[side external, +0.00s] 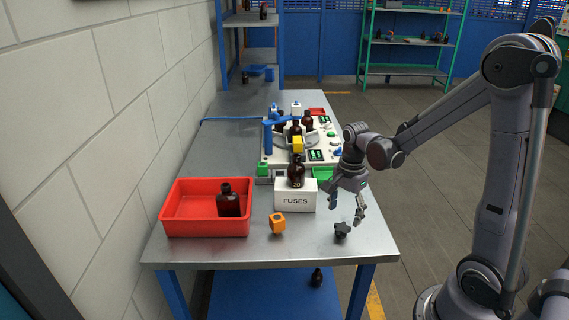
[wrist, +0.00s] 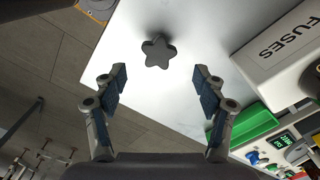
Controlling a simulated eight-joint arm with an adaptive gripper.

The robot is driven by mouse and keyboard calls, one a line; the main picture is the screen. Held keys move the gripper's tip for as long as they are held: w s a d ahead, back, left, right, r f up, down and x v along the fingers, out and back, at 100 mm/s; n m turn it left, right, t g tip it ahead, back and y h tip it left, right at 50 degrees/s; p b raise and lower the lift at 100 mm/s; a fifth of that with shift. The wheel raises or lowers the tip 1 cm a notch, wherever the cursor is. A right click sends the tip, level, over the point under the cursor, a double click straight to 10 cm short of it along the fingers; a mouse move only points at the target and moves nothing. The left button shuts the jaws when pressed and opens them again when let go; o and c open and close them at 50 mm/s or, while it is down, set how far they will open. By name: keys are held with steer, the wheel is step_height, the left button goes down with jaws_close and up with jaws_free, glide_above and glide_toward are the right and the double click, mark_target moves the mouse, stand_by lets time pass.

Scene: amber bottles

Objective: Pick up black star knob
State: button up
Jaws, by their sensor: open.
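The black star knob (side external: 341,230) lies on the metal table near its right edge in the side view. In the wrist view the star knob (wrist: 157,52) is a dark star shape on the pale table top, ahead of the fingertips and roughly between their lines. My gripper (side external: 345,203) is above the table, close to the knob, pointing downward. In the wrist view my gripper (wrist: 160,88) is open, with a wide gap and nothing between its blue-padded fingers. The knob is not touched by the fingers in the wrist view.
A white FUSES box (side external: 295,195) with an amber bottle (side external: 296,172) on it stands left of my gripper. An orange block (side external: 277,223) sits nearby. A red bin (side external: 205,228) holds a dark bottle. Behind is a machine with bottles (side external: 272,165). The table edge is close on the right.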

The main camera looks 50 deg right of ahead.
mark_target(342, 227)
steer(key=shift+s+a+f, duration=0.1)
steer(key=shift+f, duration=1.4)
steer(key=shift+a+f, duration=0.1)
steer(key=shift+f, duration=1.4)
steer(key=c, duration=1.2)
